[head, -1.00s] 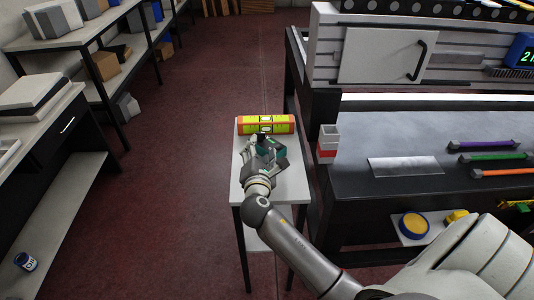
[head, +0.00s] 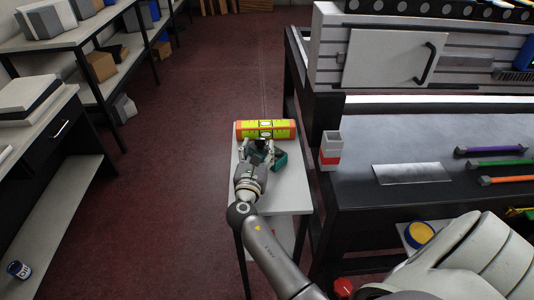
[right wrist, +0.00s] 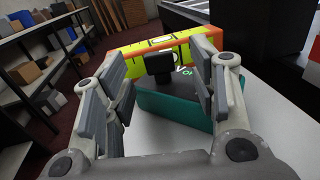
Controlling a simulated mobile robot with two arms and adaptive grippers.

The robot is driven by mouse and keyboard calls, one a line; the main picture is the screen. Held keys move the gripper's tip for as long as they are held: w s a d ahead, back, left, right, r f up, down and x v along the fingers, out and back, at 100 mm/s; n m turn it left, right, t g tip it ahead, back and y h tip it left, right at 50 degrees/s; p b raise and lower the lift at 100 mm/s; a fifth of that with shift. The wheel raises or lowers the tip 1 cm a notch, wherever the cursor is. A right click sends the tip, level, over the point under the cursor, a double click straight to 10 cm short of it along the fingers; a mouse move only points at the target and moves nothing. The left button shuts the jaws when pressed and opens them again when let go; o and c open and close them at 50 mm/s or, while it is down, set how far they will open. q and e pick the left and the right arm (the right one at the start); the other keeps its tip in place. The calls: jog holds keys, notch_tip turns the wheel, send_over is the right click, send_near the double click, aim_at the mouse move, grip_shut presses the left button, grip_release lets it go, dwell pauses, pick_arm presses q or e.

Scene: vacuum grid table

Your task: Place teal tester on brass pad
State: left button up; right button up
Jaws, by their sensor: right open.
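The teal tester (head: 281,160) stands on a small light side table (head: 288,195), just in front of a yellow and red spirit level. In the right wrist view the tester (right wrist: 180,110) shows a teal body and a black upper part (right wrist: 158,68). My right gripper (head: 260,152) is open over the tester. In the right wrist view the fingers of this gripper (right wrist: 165,92) stand apart, with the black part between them. I cannot make out a gap or contact. No clearly brass-coloured pad shows; a silvery plate (head: 412,173) lies on the dark bench. My left gripper is out of view.
The spirit level (head: 265,129) lies behind the tester. A red and white holder (head: 331,148) stands at the bench's left edge. Several coloured tools (head: 498,163) lie on the bench's right side. The dark bench top (head: 395,130) is otherwise largely clear.

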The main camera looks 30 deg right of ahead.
aim_at(259, 141)
jog(key=x, duration=0.4)
jog(key=shift+w+d+r, duration=0.1)
jog(key=shift+w+r, duration=0.05)
jog(key=shift+w, duration=0.1)
jog(key=shift+w+d, duration=0.2)
jog(key=shift+w, duration=0.05)
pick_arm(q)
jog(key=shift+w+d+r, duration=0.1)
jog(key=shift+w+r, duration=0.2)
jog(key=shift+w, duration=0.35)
pick_arm(e)
grip_shut()
